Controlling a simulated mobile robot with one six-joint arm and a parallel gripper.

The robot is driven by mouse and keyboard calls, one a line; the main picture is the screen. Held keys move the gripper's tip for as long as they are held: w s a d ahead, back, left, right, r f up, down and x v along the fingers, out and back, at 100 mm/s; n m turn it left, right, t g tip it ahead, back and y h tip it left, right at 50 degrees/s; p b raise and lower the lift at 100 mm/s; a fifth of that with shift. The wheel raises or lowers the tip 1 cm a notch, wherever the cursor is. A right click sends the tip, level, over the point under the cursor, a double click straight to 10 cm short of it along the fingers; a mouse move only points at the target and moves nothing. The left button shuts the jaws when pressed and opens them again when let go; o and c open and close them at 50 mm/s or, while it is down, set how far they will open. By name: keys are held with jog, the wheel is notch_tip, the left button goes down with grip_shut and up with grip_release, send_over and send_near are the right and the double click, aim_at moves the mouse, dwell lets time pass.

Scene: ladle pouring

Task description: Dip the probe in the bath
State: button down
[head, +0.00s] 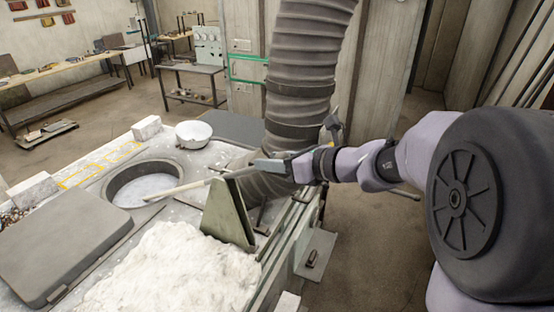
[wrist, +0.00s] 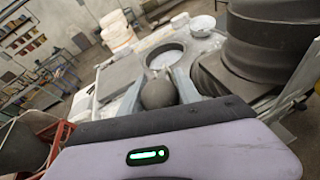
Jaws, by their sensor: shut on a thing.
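The probe (head: 190,187) is a long, thin, pale rod. My gripper (head: 262,166) is shut on its near end, right of the bath. The rod slopes down to the left, and its tip overlaps the near right part of the bath (head: 111,182), a round opening with a dark rim and pale contents. I cannot tell whether the tip touches the contents. In the wrist view my gripper's fingers flank a dark rounded piece (wrist: 158,91), seemingly the probe's held end. The bath (wrist: 148,60) lies beyond it there; the rod is mostly hidden.
A large ribbed duct (head: 305,75) stands close behind my gripper. A green angled plate (head: 228,212) rises below the rod. A white bowl (head: 193,135) sits behind the bath, a grey slab lid (head: 62,245) at the left, and a white powdery heap (head: 180,270) in front.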

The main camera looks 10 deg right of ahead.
jog(key=c, duration=0.9)
grip_release()
jog(key=shift+a, duration=0.1)
jog(key=b+v, duration=0.1)
jog(key=v, duration=1.6)
jog(key=shift+d+r, duration=0.1)
jog(key=shift+d, duration=0.15)
